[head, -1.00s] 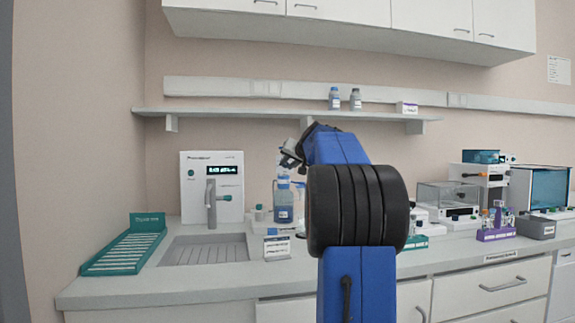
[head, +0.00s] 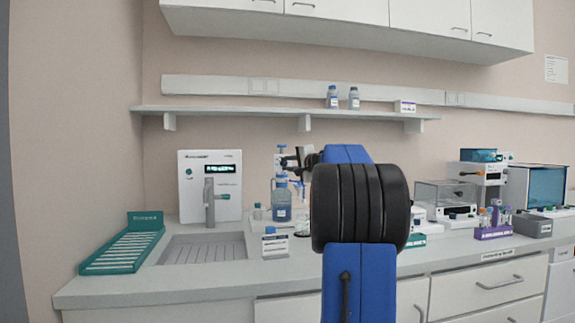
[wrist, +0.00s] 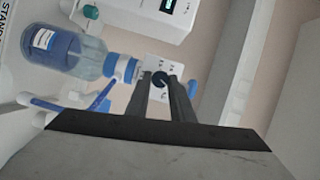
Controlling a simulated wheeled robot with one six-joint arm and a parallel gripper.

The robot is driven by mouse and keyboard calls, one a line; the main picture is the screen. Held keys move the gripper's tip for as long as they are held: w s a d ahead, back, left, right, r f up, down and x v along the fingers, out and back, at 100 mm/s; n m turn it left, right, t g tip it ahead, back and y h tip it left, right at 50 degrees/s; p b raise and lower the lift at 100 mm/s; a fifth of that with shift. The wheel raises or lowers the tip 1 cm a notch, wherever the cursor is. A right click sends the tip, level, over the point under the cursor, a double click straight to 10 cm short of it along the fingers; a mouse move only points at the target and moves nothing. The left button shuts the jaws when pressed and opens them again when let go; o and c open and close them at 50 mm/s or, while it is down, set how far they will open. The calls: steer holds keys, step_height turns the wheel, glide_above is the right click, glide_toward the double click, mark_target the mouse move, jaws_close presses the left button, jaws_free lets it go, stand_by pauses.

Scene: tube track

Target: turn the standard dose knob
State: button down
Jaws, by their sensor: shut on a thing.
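The dose knob (wrist: 159,79) is a small dark round knob on the pale front plate of the bottle-top dispenser. In the wrist view the fingertips of my gripper (wrist: 162,83) are closed around it. The dispenser sits on a bottle (head: 282,205) of blue liquid with a blue collar, standing upright on the counter; it also shows in the wrist view (wrist: 65,48), lying sideways in the picture. In the head view my gripper (head: 292,160) is at the dispenser's height, just right of its top, and the knob is too small to tell.
A white water unit (head: 212,190) stands behind the sink (head: 204,250). A teal rack (head: 124,249) is at the left. Balances and a purple tube rack (head: 493,232) are at the right. A wall shelf (head: 230,111) runs above.

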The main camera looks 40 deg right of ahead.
steer(key=m, duration=0.2)
steer(key=m+t, duration=0.1)
steer(key=m, duration=0.1)
steer(key=m+t+h, duration=0.1)
steer(key=m, duration=0.1)
steer(key=shift+f, duration=0.4)
steer(key=shift+m, duration=0.4)
steer(key=c, duration=1.5)
jaws_free()
steer(key=shift+c, duration=0.2)
steer(key=v, duration=1.7)
steer(key=shift+s+f, duration=0.2)
steer(key=shift+f, duration=0.1)
